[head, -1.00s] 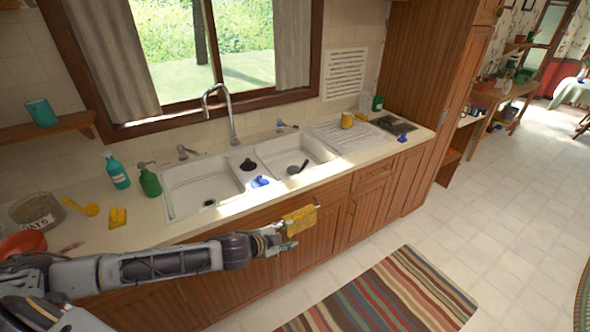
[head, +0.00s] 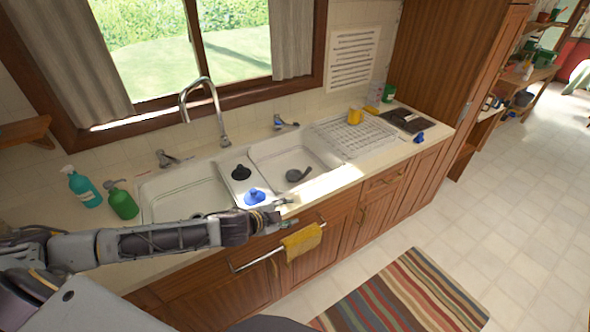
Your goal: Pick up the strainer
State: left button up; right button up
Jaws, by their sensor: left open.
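A dark, round-headed utensil with a short handle lies in the right sink basin; it looks like the strainer (head: 298,175), but it is too small to be sure. My left gripper (head: 288,212) is open and empty. It is at the counter's front edge, in front of the sink divider and right basin, apart from the utensil and nearer to me. My right gripper is not in view.
A black knobbed piece (head: 241,172) and a blue piece (head: 254,197) sit on the sink divider. The faucet (head: 205,105) rises behind. A yellow towel (head: 302,242) hangs on the front bar. A drying rack (head: 352,138) stands right of the sink.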

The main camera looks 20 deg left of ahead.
aim_at(293, 175)
jog(key=i+j, duration=0.25)
jog(key=i, duration=0.15)
jog(key=i+j, duration=0.3)
jog(key=i, duration=0.15)
